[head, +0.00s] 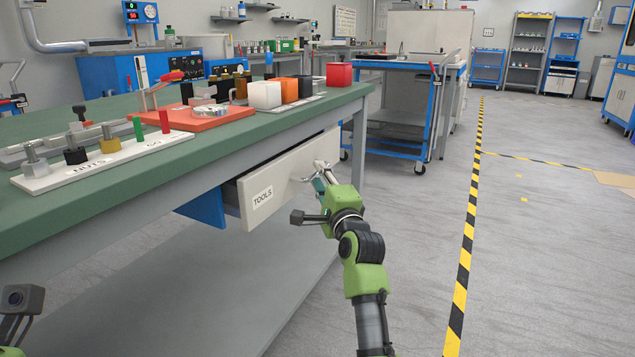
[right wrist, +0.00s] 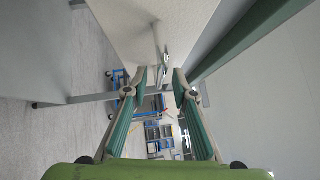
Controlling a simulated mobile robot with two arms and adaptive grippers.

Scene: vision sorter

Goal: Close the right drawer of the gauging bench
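A white drawer front (head: 290,180) labelled TOOLS stands out from under the green-topped bench (head: 140,205). A dark gap and a blue side panel (head: 205,208) show behind its left end, so the drawer is open. My right gripper (head: 322,180) is at the drawer's front face near the handle, which it partly hides in the head view. In the right wrist view, the fingers (right wrist: 160,80) are spread apart, with the thin metal handle (right wrist: 158,45) ahead of them, near the pale drawer front (right wrist: 135,22). I cannot tell whether they touch it. My left gripper's fingers are out of view.
The bench top carries a white nuts board (head: 110,164), an orange tray (head: 195,119), and white (head: 264,94), orange, black and red bins (head: 339,75). A blue cart (head: 400,120) stands beyond the bench. The floor right of my right arm is clear, with a yellow-black stripe (head: 468,230).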

